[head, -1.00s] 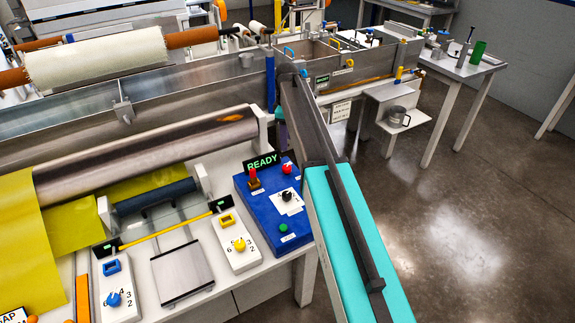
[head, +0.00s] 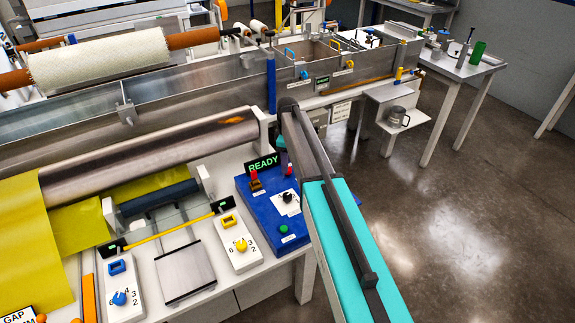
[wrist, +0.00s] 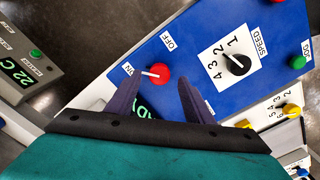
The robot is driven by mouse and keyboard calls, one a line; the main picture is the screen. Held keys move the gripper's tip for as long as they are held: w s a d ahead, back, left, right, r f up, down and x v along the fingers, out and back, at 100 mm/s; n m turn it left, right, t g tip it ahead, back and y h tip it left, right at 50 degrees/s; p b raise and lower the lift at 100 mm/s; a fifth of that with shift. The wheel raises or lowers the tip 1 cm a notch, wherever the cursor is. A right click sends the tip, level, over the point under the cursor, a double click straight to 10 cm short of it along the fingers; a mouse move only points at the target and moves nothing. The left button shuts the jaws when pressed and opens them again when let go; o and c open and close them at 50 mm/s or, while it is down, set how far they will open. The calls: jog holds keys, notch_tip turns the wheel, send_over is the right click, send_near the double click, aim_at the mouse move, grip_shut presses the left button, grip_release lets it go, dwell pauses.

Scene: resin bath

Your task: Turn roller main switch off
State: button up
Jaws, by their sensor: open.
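The blue control panel (head: 262,212) carries a red knob (head: 289,170), which my gripper partly hides in the head view. In the wrist view the red knob (wrist: 160,75) has a white pointer turned toward the ON label (wrist: 128,68); the OFF label (wrist: 168,41) is above it. My gripper (wrist: 160,86) is open, its two purple fingers on either side of the knob's lower part and apart from each other. Whether they touch it I cannot tell. In the head view only a bit of my gripper (head: 283,158) shows, over the panel's back right.
On the same panel are a black speed knob (wrist: 236,64), a green jog button (wrist: 297,62) and a red lever (head: 255,181). A READY display (head: 262,164) stands at its back edge. White panels with a yellow knob (head: 241,244) and a blue knob (head: 119,298) lie left.

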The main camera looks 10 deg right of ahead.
jog(key=shift+f+p, duration=0.35)
jog(key=shift+f, duration=1.1)
jog(key=c, duration=0.9)
jog(key=shift+a, duration=0.15)
jog(key=shift+c, duration=0.7)
